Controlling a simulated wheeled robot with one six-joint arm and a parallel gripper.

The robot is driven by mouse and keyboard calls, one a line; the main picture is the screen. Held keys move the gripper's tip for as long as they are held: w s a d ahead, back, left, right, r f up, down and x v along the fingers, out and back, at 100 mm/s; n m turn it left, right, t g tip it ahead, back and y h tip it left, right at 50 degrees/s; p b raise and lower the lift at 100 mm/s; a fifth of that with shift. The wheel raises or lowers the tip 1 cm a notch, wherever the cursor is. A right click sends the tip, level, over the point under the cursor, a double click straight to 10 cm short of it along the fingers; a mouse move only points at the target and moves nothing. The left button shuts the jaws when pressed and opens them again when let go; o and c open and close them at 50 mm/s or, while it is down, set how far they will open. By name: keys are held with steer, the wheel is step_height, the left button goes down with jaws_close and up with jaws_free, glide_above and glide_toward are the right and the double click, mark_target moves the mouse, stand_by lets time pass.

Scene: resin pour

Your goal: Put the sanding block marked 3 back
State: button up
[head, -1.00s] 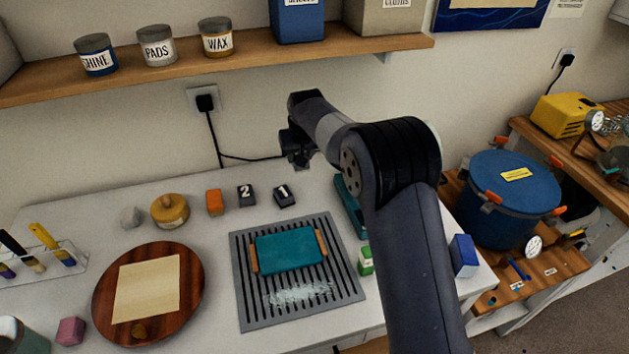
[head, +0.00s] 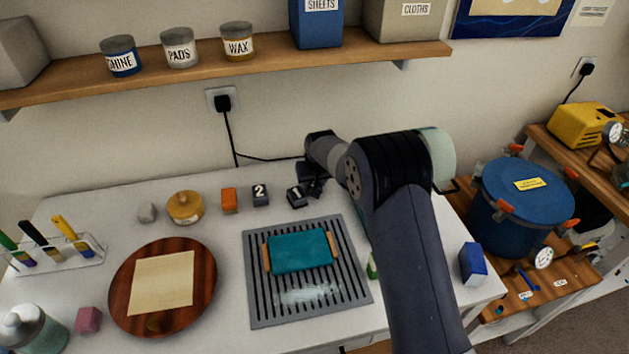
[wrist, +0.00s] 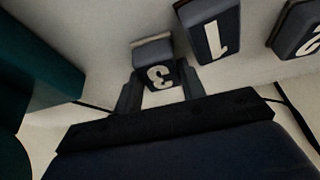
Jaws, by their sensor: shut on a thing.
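The sanding block marked 3 (wrist: 154,52) is dark with a pale numeral, upside down in the wrist view. My gripper (wrist: 160,88) is shut on it, with a finger on each side. In the head view my gripper (head: 312,184) is low at the back of the white table, just right of the block marked 1 (head: 296,198); I cannot make out block 3 there. The block marked 2 (head: 260,195) stands left of block 1. Blocks 1 (wrist: 210,30) and 2 (wrist: 298,32) also show in the wrist view. I cannot tell whether block 3 touches the table.
A grey slatted rack (head: 262,312) with a teal piece (head: 300,250) lies in front. A teal object (wrist: 45,65) is close beside block 3. My arm covers the table's right part.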

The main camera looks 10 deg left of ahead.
steer(key=o, duration=0.7)
steer(key=shift+c, duration=0.2)
steer(key=shift+r, duration=0.25)
steer(key=b+v, duration=0.2)
steer(key=v, duration=0.9)
steer(key=shift+s+r, duration=0.25)
steer(key=shift+r, duration=0.05)
steer(key=p+x, duration=0.2)
steer(key=x, duration=1)
steer(key=shift+w+d+f, duration=0.1)
steer(key=shift+w+f, duration=0.05)
steer(key=shift+r, duration=1.4)
